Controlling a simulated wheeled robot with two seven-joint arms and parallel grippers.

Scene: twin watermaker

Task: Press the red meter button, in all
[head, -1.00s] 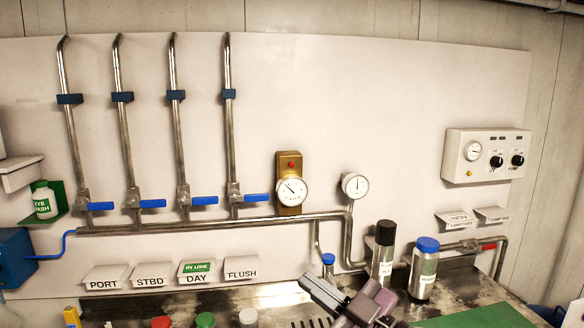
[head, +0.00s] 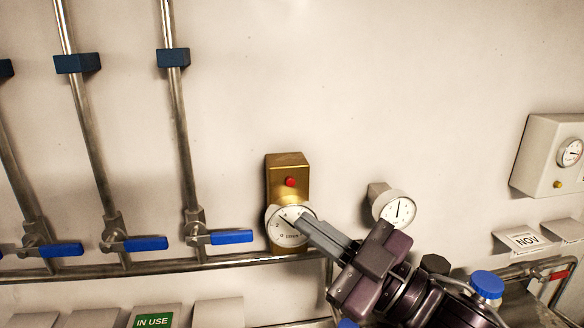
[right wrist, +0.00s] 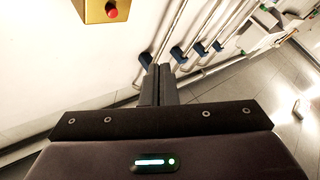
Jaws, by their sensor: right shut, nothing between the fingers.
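The red meter button (head: 290,182) sits on a brass box (head: 287,162) on the wall, above a round dial (head: 284,226). The button also shows at the top left of the right wrist view (right wrist: 113,13). My right gripper (head: 292,216) is shut and empty. In the head view its fingertips overlap the dial just below the button and partly hide the dial face. In the right wrist view the shut fingertips (right wrist: 159,68) are apart from the button, below and to its right. My left gripper is not in view.
Pipes with blue valve handles (head: 232,237) stand left of the brass box. A second gauge (head: 399,209) is to its right, close to my right arm. A control box (head: 553,160) is at the far right. Blue-capped and dark bottles stand below. The wall above is clear.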

